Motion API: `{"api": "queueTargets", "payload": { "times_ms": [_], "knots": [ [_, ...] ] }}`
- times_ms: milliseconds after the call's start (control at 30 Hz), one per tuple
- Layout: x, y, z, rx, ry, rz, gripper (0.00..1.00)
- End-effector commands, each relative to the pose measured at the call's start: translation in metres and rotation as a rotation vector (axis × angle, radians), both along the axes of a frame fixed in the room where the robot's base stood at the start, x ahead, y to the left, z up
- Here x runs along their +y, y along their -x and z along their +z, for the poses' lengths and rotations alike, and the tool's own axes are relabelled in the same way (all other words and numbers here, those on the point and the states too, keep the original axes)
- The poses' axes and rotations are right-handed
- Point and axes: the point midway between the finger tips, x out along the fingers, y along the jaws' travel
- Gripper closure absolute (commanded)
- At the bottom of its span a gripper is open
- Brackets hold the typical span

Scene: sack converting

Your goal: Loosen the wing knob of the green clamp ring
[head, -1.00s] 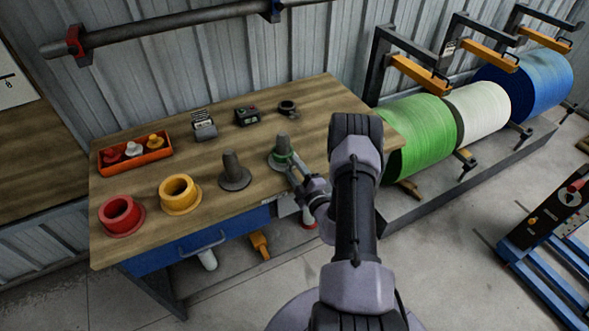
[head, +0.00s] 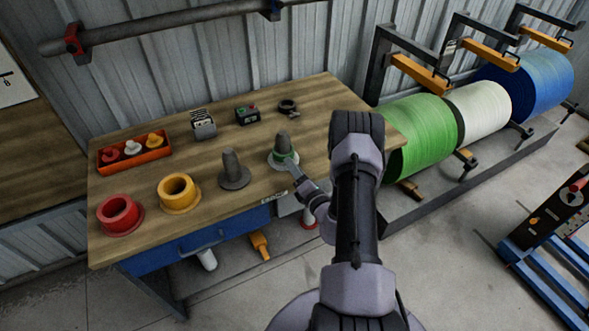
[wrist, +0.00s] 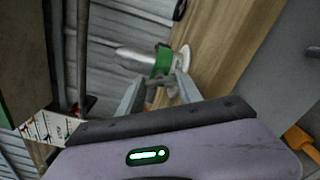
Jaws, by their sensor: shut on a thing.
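The green clamp ring (head: 285,158) sits around a grey cone on a pale round base (head: 273,163), upright at the right of the wooden bench. It also shows in the wrist view as a green band (wrist: 162,60) around the cone. My gripper (head: 294,169) is at the near side of the ring. In the wrist view its two fingers (wrist: 158,88) reach toward the ring from either side of its small projecting part. The gripper is shut on the wing knob, which is small and mostly hidden between the fingertips.
A second grey cone (head: 233,172), a yellow flanged ring (head: 178,193) and a red one (head: 119,215) stand left on the bench. An orange tray (head: 134,166) holds small knobs. A green roll (head: 420,135) stands at the right on a rack.

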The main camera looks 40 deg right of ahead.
Motion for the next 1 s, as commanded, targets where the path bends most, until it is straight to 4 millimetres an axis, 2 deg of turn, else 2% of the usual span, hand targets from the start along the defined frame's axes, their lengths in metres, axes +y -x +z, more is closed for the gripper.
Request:
{"api": "queueTargets", "payload": {
  "times_ms": [1000],
  "knots": [
    [-0.0002, -0.0001, -0.0015, 0.224, 0.935, -0.001, 0.99]
  ]
}}
